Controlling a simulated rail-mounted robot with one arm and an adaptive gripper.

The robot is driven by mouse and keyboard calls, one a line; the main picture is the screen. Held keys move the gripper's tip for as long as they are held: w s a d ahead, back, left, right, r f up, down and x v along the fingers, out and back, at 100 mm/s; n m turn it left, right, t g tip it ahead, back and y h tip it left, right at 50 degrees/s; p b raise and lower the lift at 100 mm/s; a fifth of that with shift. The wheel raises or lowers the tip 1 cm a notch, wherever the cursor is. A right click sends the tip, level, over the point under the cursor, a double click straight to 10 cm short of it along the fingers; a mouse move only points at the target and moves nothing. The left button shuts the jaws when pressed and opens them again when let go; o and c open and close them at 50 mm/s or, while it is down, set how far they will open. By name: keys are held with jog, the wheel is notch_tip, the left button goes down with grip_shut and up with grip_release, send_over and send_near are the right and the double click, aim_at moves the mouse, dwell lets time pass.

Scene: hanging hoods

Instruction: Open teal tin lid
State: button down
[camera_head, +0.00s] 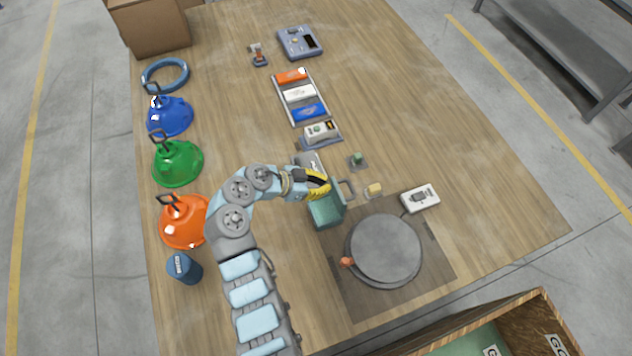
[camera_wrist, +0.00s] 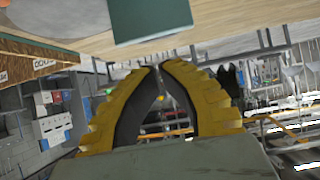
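The teal tin (camera_head: 325,213) stands on the table just left of the round grey turntable. A grey handle-like loop (camera_head: 348,188) shows at its upper right side. My gripper (camera_head: 322,191) is at the tin's upper left edge and covers part of it, so I cannot tell whether they touch or how the lid stands. A dark teal block (camera_wrist: 150,18), likely part of the tin, shows beyond the tips.
The turntable (camera_head: 385,250) has an orange knob (camera_head: 346,262). Orange (camera_head: 184,222), green (camera_head: 177,164) and blue (camera_head: 169,117) hoods line the left edge. A small yellow block (camera_head: 374,189) and white device (camera_head: 420,198) lie right of the tin. The table's upper right is clear.

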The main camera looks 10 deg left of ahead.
aim_at(351, 186)
jog(key=p+x, duration=0.1)
jog(key=x, duration=0.8)
jog(key=shift+f, duration=0.1)
jog(key=shift+w+d+f+y+b, duration=0.2)
jog(key=shift+w+d+y+b, duration=0.15)
jog(key=shift+d+y+b, duration=0.15)
jog(key=shift+w+d+g+y+b, duration=0.15)
jog(key=shift+d+g+y+b, duration=0.2)
jog(key=shift+g+y, duration=0.2)
jog(key=shift+a, duration=0.15)
jog(key=b+v, duration=0.1)
jog(key=v, duration=1.3)
jog(key=shift+s+a+f+b, duration=0.15)
jog(key=shift+s+f+b, duration=0.05)
jog(key=shift+f+b, duration=0.1)
jog(key=shift+w+f, duration=0.1)
